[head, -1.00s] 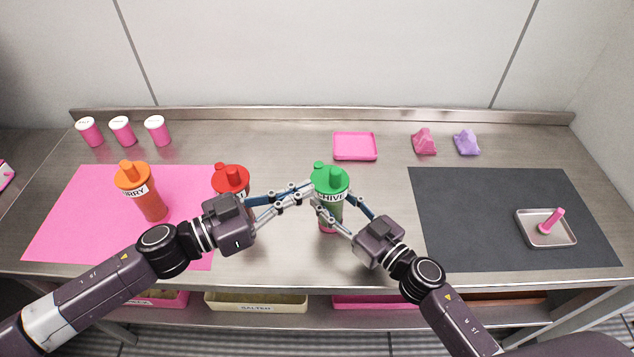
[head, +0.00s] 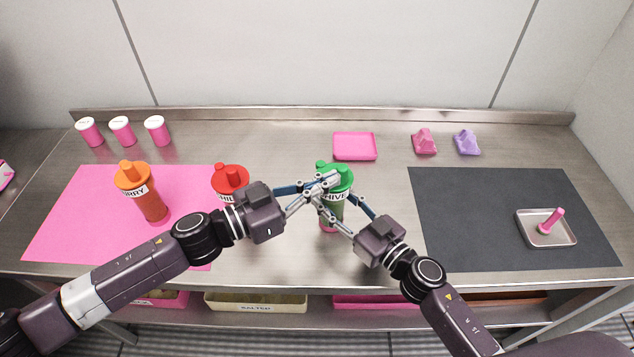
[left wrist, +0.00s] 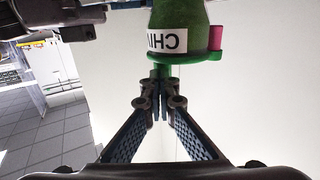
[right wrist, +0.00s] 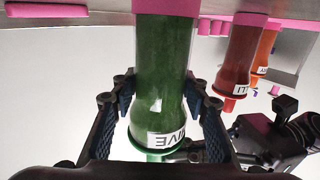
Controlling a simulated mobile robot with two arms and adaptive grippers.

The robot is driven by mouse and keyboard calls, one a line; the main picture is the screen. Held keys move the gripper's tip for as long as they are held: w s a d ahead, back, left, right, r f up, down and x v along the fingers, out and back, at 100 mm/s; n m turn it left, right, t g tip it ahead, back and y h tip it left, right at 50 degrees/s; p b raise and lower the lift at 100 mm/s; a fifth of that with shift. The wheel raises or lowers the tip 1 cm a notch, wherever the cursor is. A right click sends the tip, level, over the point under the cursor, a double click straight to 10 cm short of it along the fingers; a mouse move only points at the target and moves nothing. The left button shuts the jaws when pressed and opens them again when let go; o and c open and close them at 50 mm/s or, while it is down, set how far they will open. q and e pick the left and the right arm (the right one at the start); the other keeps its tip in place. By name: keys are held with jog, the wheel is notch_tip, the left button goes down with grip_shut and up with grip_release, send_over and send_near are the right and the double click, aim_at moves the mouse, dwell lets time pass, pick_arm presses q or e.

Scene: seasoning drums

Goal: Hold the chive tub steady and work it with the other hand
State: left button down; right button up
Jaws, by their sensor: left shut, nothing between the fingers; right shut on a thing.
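The chive tub (head: 333,205) stands upright near the front middle of the steel counter, with a green lid, green body and pink base. My right gripper (right wrist: 163,105) is shut on its body, one finger on each side in the right wrist view. My left gripper (head: 328,181) is shut and empty at the tub's lid, hiding part of the lid and label in the head view. In the left wrist view its closed fingertips (left wrist: 158,75) are at the edge of the green lid (left wrist: 185,58); I cannot tell whether they touch. A small pink piece (left wrist: 215,38) shows beside the lid.
A red tub (head: 230,178) stands close behind my left gripper, and an orange curry tub (head: 140,190) is on the pink mat (head: 75,215). A pink tray (head: 355,147) lies behind the chive tub. The dark mat (head: 490,205) at right is mostly clear, with a metal tray (head: 546,240).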

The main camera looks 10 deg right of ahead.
pick_arm(q)
jog(key=shift+s+d, duration=0.15)
jog(key=shift+s, duration=0.1)
pick_arm(e)
jog(key=shift+s+a, duration=0.15)
jog(key=shift+a, duration=0.2)
jog(key=shift+y, duration=0.3)
pick_arm(q)
jog(key=s+v, duration=0.1)
jog(key=v, duration=1.3)
jog(key=shift+s+d, duration=0.4)
pick_arm(e)
jog(key=shift+d, duration=0.2)
jog(key=o, duration=1.5)
